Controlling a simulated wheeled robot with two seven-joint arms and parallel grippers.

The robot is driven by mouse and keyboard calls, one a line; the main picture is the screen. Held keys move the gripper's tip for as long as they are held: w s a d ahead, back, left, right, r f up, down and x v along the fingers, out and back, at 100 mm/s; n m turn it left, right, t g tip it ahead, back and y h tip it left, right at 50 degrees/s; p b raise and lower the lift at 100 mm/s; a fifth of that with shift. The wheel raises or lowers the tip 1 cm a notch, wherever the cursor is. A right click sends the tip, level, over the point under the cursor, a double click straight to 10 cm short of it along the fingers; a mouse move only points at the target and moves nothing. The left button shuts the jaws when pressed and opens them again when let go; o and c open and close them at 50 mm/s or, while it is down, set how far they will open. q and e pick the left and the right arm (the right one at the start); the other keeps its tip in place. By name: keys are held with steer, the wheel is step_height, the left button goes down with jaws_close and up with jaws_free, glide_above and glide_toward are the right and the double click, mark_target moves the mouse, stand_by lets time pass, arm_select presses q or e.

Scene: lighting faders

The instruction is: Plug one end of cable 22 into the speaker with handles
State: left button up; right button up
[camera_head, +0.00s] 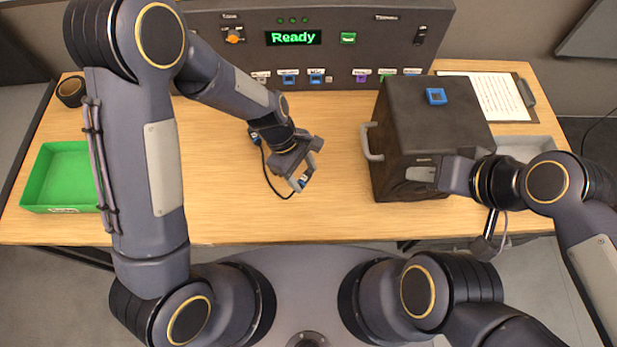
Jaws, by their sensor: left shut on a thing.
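The speaker (400,115) is a black box standing on the table right of centre, with a grey handle (371,143) on its left side. A blue socket (437,96) sits on its top. My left gripper (304,175) is shut on a small blue-and-white cable end, left of the speaker and apart from it. The black cable (270,180) loops beside this gripper; its number cannot be read. My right gripper (422,174) is at the speaker's front right; whether it touches the box or grips anything is unclear.
A console (330,60) with a green "Ready" display and a row of coloured ports stands at the back. A green tray (62,160) is at the left, a tape roll (71,90) behind it. A clipboard (495,97) and grey tray (530,146) lie right. The front middle table is clear.

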mark_target(303, 181)
arm_select(q)
steer(key=shift+f+b, duration=1.9)
steer(key=shift+f, duration=0.45)
steer(key=o, duration=1)
steer(key=shift+o, duration=0.2)
steer(key=shift+r, duration=0.1)
steer(key=v, duration=0.7)
steer(key=shift+r, duration=0.35)
